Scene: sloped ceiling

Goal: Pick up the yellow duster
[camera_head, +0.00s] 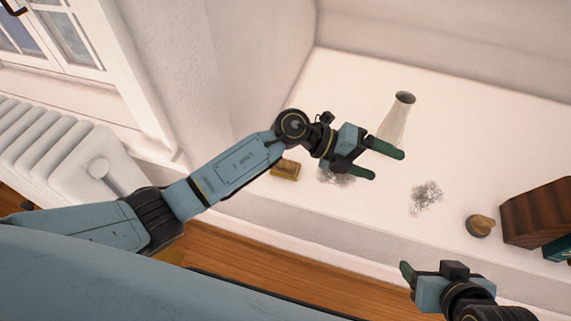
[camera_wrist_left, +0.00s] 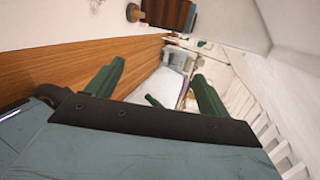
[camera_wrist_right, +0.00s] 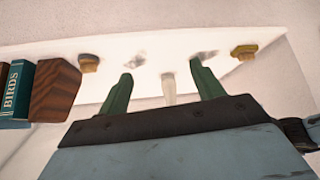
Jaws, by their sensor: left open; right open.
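The yellow duster (camera_head: 285,169) is a small yellowish-brown block lying on the white ledge, near its front edge. It also shows at the upper right of the right wrist view (camera_wrist_right: 244,51); I do not see it in the left wrist view. My left gripper (camera_head: 386,164) is open and empty above the ledge, to the right of the duster, with my left forearm passing close beside it. My right gripper (camera_head: 440,274) is open and empty in front of the ledge at the lower right, well away from the duster; one of its fingers is mostly hidden in the head view.
A pale vase (camera_head: 394,122) stands behind my left gripper. Grey dust patches (camera_head: 426,197) lie on the white ledge (camera_head: 470,130). A round wooden-knobbed object (camera_head: 480,226) sits beside a dark wooden block (camera_head: 537,213) and books (camera_wrist_right: 14,90). A radiator (camera_head: 60,140) is at the left.

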